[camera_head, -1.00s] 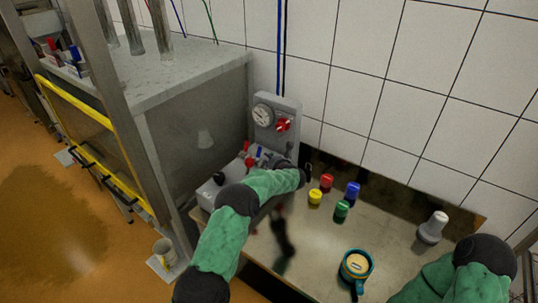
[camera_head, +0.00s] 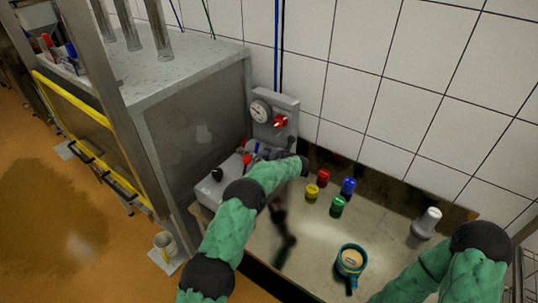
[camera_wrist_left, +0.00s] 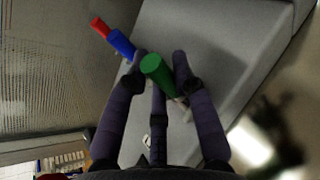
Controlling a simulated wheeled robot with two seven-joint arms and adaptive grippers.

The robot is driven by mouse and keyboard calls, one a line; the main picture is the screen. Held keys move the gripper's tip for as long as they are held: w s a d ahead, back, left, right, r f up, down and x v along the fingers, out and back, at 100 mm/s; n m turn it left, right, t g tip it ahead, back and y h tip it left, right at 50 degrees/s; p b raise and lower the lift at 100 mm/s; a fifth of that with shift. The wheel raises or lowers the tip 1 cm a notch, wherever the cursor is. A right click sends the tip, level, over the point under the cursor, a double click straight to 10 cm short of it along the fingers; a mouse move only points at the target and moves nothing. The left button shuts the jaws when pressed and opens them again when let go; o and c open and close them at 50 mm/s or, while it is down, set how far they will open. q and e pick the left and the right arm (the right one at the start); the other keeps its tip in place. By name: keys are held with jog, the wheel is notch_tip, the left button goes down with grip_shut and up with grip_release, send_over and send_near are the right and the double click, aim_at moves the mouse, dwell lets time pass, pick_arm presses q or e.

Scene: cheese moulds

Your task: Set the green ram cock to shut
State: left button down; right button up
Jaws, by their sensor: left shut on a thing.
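The green ram cock handle (camera_wrist_left: 156,68) is a short green cylinder in the left wrist view. My left gripper (camera_wrist_left: 162,76) has its dark fingers closed around it. In the head view, my left gripper (camera_head: 278,156) is at the valve box beside the wall, partly behind my own forearm, and the green handle is hidden there. A blue handle (camera_wrist_left: 120,43) and a red one (camera_wrist_left: 98,26) lie in line beyond it. Their markings for open or shut cannot be read. My right gripper is out of view; only my right arm shows.
A gauge panel (camera_head: 289,103) with a red knob (camera_head: 280,121) stands behind the gripper. Red (camera_head: 323,177), yellow (camera_head: 312,191), blue (camera_head: 348,186) and green (camera_head: 337,205) caps, a teal mug (camera_head: 350,262) and a white-topped item (camera_head: 427,222) stand on the bench.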

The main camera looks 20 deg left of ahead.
pick_arm(q)
jog(key=c, duration=1)
grip_release()
jog(key=v, duration=1.2)
jog(key=shift+w+r, duration=0.1)
jog(key=shift+r, duration=0.1)
